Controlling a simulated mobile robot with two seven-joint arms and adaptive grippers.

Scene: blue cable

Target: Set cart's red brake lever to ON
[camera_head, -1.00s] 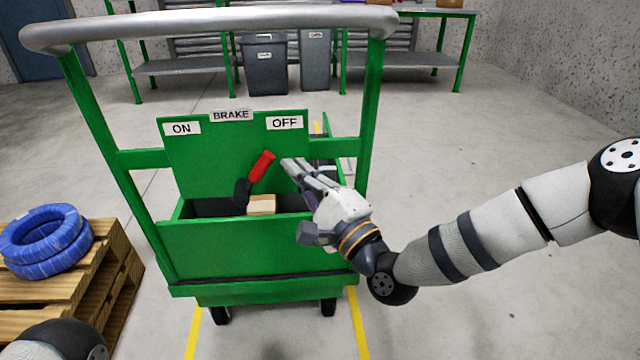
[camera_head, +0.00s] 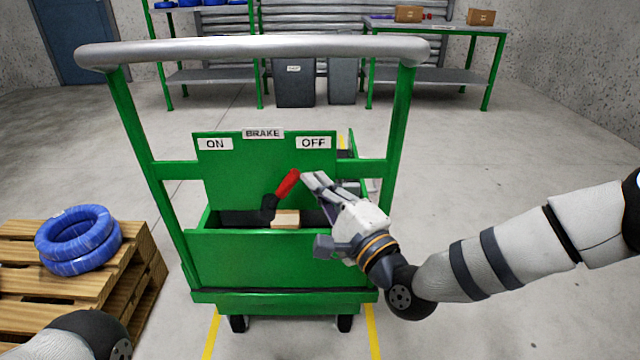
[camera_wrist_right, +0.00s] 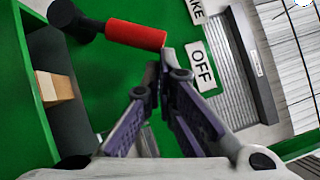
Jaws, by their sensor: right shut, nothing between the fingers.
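The cart's brake lever has a red handle (camera_head: 287,183) on a black arm and leans right, toward the OFF label (camera_head: 313,143). The ON label (camera_head: 213,144) is at the panel's left. My right gripper (camera_head: 308,179) is shut and empty, just right of the handle's upper end. In the right wrist view, the closed fingertips (camera_wrist_right: 163,72) are close to the end of the red handle (camera_wrist_right: 136,34); I cannot tell if they touch. My left gripper is out of view; only a piece of my left arm shows at the bottom left.
The green cart's (camera_head: 280,262) silver push bar (camera_head: 250,50) spans above the panel. A small cardboard box (camera_head: 285,219) lies inside the cart near the lever's base. A pallet (camera_head: 60,290) with blue cable coils (camera_head: 80,240) stands at left. Open floor lies to the right.

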